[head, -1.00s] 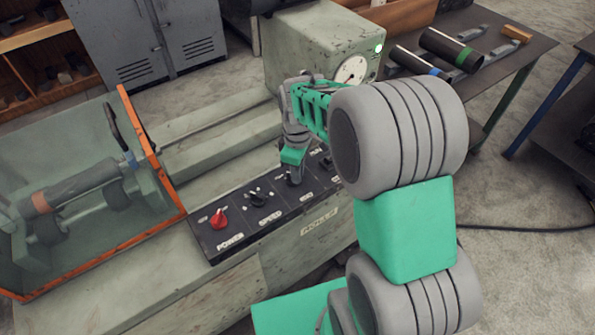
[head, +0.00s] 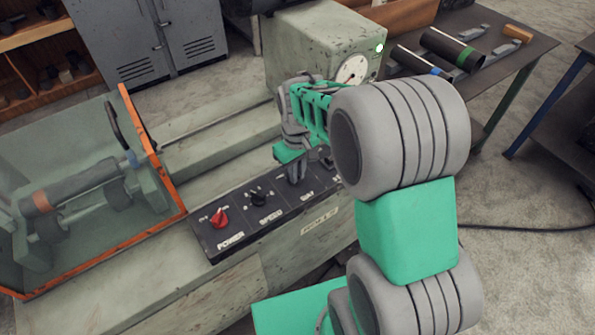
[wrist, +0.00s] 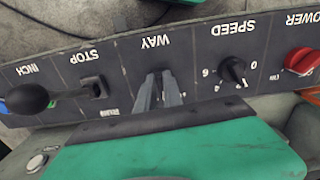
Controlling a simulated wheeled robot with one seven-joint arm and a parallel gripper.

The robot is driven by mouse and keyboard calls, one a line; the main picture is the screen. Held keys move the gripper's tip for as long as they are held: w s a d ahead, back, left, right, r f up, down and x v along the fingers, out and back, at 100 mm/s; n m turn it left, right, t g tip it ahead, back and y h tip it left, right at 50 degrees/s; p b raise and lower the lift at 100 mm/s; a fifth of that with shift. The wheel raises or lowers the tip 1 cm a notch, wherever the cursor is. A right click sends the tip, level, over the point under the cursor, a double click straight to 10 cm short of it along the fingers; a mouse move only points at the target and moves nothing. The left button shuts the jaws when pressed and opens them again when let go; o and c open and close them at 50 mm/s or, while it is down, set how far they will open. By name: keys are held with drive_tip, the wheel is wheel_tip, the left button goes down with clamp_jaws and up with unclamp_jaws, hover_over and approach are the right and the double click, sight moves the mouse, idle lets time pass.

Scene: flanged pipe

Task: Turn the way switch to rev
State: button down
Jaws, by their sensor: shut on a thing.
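The black control panel (head: 278,217) carries the way switch in its WAY section, between SPEED and STOP. The WAY label reads upside down in the wrist view (wrist: 156,41). My gripper (head: 295,180) reaches down onto this section from above. In the wrist view its two fingers (wrist: 160,88) are close together on the way switch. The fingers hide the switch, so its pointing direction and most of its position marks cannot be read.
The black speed knob (head: 258,198) and red power knob (head: 219,217) sit to the left on the panel. In the wrist view a black ball-ended lever (wrist: 27,98) stands beside STOP. An orange-framed clear guard (head: 160,180) stands left of the panel.

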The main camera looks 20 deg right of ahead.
drive_tip(key=m, duration=0.3)
drive_tip(key=shift+a+m, duration=0.2)
drive_tip(key=shift+m, duration=0.1)
drive_tip(key=shift+a+m, duration=0.15)
drive_tip(key=shift+m, duration=1.75)
drive_tip(key=c, duration=1.5)
unclamp_jaws()
drive_tip(key=shift+r, duration=0.15)
wheel_tip(320, 180, up, 8)
drive_tip(key=shift+f, duration=0.2)
